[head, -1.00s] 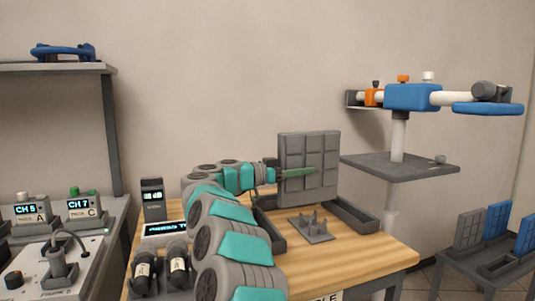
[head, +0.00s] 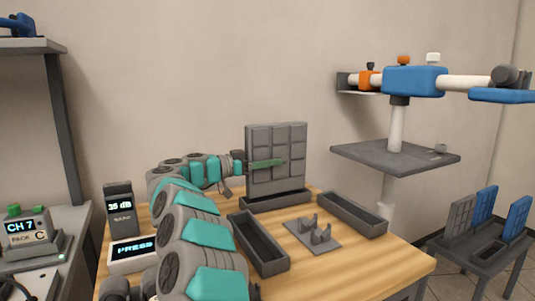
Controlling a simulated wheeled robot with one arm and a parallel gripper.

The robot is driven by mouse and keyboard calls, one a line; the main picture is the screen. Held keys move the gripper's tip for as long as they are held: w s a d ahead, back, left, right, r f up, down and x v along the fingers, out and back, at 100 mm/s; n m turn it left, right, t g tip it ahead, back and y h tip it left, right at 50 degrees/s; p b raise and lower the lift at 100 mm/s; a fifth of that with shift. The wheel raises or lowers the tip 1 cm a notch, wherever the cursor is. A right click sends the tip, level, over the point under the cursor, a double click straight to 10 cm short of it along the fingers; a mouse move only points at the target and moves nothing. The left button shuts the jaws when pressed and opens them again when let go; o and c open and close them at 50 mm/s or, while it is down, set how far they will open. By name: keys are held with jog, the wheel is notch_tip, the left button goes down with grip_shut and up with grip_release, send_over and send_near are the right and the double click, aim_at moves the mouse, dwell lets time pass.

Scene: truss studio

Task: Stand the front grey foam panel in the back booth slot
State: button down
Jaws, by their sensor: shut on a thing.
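The grey foam panel (head: 291,145), with a grid of raised squares, stands upright in my gripper (head: 266,163). One green finger lies across its near face; the far finger is hidden behind it. The back booth slot (head: 275,200), a long dark grey trough, lies directly below the panel at the back of the wooden table. The panel's lower edge appears at the trough's rim; I cannot tell whether it is inside or just above. My arm reaches in from the left.
A left trough (head: 258,243) and a right trough (head: 352,213) flank a small pronged grey plate (head: 312,233) on the table (head: 330,262). A stand with a grey shelf (head: 395,155) is behind right. A rack at right holds a grey panel (head: 459,218) and blue panels (head: 518,215).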

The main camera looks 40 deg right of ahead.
aim_at(268, 173)
jog(key=shift+f+b, duration=0.4)
jog(key=shift+f, duration=0.95)
jog(key=shift+p, duration=0.55)
jog(key=shift+f, duration=0.6)
dwell(0.5)
jog(key=c, duration=0.6)
grip_release()
jog(key=v, duration=1.1)
dwell(0.5)
jog(key=shift+a, duration=0.1)
